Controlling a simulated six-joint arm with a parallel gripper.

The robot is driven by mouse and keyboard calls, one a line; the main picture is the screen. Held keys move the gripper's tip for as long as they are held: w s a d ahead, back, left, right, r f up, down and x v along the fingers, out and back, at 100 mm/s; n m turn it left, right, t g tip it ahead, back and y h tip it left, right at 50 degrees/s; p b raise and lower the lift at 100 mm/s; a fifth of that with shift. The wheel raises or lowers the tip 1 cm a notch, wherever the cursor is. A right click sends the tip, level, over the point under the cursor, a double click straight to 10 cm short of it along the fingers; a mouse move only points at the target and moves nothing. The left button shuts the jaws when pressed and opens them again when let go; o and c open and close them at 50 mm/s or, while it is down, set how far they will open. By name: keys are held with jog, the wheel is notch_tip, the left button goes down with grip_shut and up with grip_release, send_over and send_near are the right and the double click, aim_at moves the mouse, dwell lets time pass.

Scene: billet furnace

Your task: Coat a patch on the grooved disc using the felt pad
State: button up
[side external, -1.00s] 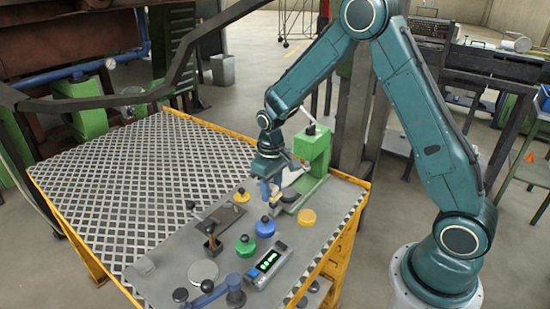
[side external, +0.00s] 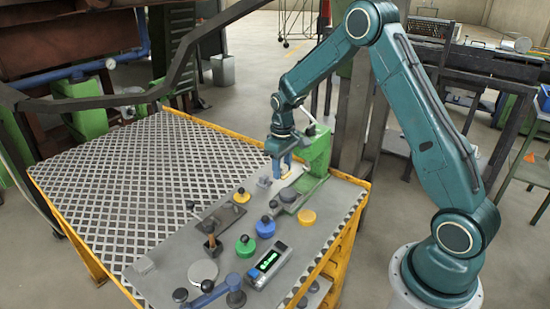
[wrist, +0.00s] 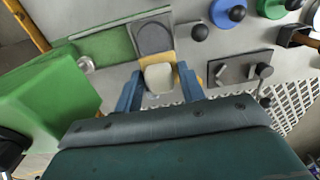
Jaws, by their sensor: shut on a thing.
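My gripper (side external: 284,170) is shut on the felt pad, a cream block with yellow at its sides. In the wrist view the pad (wrist: 158,78) sits between the two blue fingers. A dark round disc (side external: 288,195), apparently the grooved disc, lies at the foot of the green press. In the wrist view this disc (wrist: 154,37) is on a square plate just beyond the pad. The pad is beside the disc in the picture. I cannot tell whether it touches anything, and the grooves are too small to make out.
The green press (side external: 317,150) stands close to my gripper. A yellow disc (side external: 307,217), blue knob (side external: 265,228), green knob (side external: 245,246) and display box (side external: 268,264) are nearer. A pale disc (side external: 203,272) lies at the front. The patterned tabletop (side external: 130,180) is clear at left.

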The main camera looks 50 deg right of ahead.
aim_at(281, 191)
notch_tip(281, 191, down, 6)
jog(key=shift+r, duration=0.1)
jog(key=shift+s+d+f, duration=0.2)
jog(key=shift+s+d, duration=0.1)
jog(key=shift+s, duration=0.4)
jog(key=shift+s+d, duration=0.2)
jog(key=shift+s, duration=0.35)
jog(key=shift+s+d, duration=0.2)
jog(key=shift+s, duration=0.3)
jog(key=shift+w+a, duration=0.25)
jog(key=shift+w, duration=0.35)
jog(key=shift+w+a, duration=0.25)
jog(key=shift+w, duration=0.4)
jog(key=shift+w+a, duration=0.25)
jog(key=shift+w, duration=0.35)
jog(key=shift+s+r, duration=0.1)
jog(key=shift+r, duration=4)
jog(key=shift+d, duration=0.15)
